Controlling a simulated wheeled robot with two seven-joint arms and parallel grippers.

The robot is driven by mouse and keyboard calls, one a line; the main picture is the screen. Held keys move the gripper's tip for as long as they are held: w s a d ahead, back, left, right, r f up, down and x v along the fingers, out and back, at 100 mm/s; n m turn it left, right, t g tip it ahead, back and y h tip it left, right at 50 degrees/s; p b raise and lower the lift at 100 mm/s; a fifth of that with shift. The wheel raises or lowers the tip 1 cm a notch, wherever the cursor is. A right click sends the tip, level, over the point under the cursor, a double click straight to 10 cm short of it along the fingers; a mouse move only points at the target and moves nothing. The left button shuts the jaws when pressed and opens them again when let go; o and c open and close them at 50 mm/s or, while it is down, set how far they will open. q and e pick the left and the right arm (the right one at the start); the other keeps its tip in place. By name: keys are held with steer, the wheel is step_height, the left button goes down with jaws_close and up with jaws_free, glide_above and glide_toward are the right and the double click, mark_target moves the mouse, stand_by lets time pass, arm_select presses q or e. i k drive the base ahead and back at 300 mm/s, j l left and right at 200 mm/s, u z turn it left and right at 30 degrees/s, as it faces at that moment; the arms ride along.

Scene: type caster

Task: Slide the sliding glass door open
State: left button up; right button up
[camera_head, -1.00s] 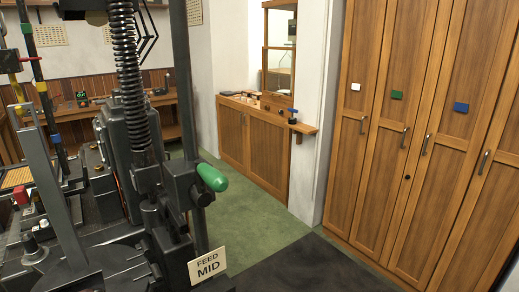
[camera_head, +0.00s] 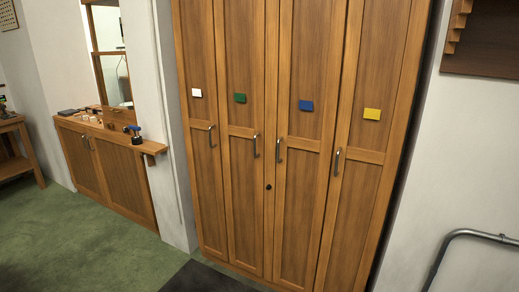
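A wood-framed glass panel or opening (camera_head: 113,75) stands above the low counter at the left. I cannot tell whether it is the sliding glass door, nor whether it is open or shut. No other glass door shows in view. Neither of my grippers is in view.
A tall wooden cabinet (camera_head: 231,155) with several handled doors and white, green, blue and yellow tags fills the middle. A low wooden cabinet (camera_head: 124,178) holds small items on top, with a narrow shelf (camera_head: 150,147) beside it. A grey rail (camera_head: 452,240) stands lower right. Green floor (camera_head: 80,240) is clear at left.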

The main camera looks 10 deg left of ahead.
mark_target(118, 109)
steer(key=i+u, duration=0.4)
steer(key=i+l+u, duration=0.25)
steer(key=i+u, duration=0.15)
steer(key=i, duration=0.2)
steer(key=i+j+u, duration=0.2)
steer(key=i+u, duration=0.25)
steer(key=i, duration=0.2)
steer(key=i+u, duration=0.45)
steer(key=i, duration=0.25)
